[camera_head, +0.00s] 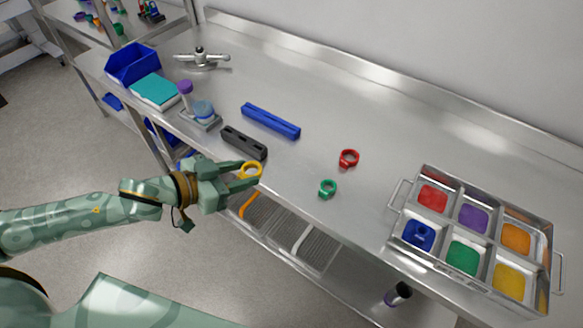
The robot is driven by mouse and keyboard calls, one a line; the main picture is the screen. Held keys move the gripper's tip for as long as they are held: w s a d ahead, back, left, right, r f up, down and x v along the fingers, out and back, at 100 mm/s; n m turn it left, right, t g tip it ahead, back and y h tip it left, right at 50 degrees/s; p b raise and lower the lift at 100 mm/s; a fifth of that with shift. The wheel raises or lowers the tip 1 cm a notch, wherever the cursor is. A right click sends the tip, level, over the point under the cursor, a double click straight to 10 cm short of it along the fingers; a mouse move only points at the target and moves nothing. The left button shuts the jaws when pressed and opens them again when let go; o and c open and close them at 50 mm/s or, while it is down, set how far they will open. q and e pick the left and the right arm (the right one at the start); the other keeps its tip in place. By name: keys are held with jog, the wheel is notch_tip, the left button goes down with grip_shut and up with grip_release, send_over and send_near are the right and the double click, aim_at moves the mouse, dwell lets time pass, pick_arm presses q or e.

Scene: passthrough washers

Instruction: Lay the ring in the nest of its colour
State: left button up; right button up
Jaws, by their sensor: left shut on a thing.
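My left gripper (248,173) is shut on a yellow ring (251,169) and holds it near the front edge of the steel bench. A red ring (349,158) and a green ring (327,188) lie on the bench to the right of the gripper. A metal tray (481,231) at the right has coloured nests: red (432,197), purple (473,218), orange (516,238), blue (414,240), green (463,257) and yellow (511,281). A blue ring (421,231) lies in the blue nest. The yellow nest is at the near right corner and looks empty. My right gripper is not in view.
A black bar (243,143) and a blue bar (270,121) lie just behind the gripper. A blue bin (132,63), a teal box (154,91) and a metal fixture (201,59) stand at the left. The bench (350,105) is clear behind the rings.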

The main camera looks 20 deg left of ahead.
pick_arm(q)
jog(key=shift+d+r, duration=0.15)
jog(key=shift+d, duration=0.15)
jog(key=shift+s, duration=0.1)
jog(key=w+d+f+b, duration=0.2)
jog(key=w+d+f, duration=0.15)
jog(key=w, duration=0.45)
jog(key=b, duration=0.3)
send_over(284, 174)
jog(key=f, duration=0.5)
jog(key=shift+s+a+f, duration=0.25)
jog(key=shift+s, duration=0.1)
jog(key=shift+w+f, duration=0.15)
jog(key=shift+f, duration=0.05)
jog(key=shift+w+d+f, duration=0.1)
jog(key=shift+w+f, duration=0.05)
jog(key=shift+f, duration=0.45)
jog(key=shift+w+d+f, duration=0.1)
jog(key=shift+w+f, duration=0.05)
jog(key=shift+f, duration=0.85)
jog(key=shift+f, duration=0.1)
